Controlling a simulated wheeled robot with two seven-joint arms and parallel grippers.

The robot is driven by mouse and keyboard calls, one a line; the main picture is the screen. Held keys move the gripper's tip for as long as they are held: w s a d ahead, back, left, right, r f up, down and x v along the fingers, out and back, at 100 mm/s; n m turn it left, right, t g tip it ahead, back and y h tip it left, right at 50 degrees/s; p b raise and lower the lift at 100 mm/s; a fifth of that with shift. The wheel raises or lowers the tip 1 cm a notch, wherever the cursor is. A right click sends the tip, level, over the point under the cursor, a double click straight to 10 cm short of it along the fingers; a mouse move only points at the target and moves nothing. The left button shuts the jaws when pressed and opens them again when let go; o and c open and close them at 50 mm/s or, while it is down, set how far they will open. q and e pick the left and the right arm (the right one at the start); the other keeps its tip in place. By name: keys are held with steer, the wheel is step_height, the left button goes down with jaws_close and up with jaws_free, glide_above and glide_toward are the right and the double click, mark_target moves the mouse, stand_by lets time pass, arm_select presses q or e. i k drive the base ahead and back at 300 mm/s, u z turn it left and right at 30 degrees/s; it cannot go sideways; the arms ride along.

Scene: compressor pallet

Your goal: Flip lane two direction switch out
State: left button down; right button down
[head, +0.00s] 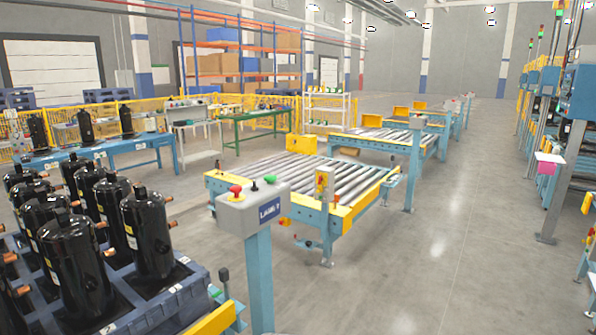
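A grey control box (252,206) stands on a blue post in the near middle of the head view. Its blue label reads "LANE" with a digit that I cannot read surely. On its top are a red button (235,190) on a yellow base, a small black switch (254,186) and a green button (270,179). The black switch's exact position is too small to tell. A similar post (413,170) with a small box on top stands farther back by the second conveyor; its controls are too small to make out. Neither of my grippers is in view.
A roller conveyor (302,175) lies behind the near box, with another conveyor (376,140) beyond. Black compressors (148,230) stand on a dark blue pallet (150,310) at lower left. Blue machine frames (560,130) line the right. The grey floor (450,230) between is clear.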

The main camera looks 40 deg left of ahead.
mark_target(255, 188)
steer(key=i, duration=1.25)
steer(key=u, duration=2.4)
steer(key=i, duration=0.7)
steer(key=z, duration=0.05)
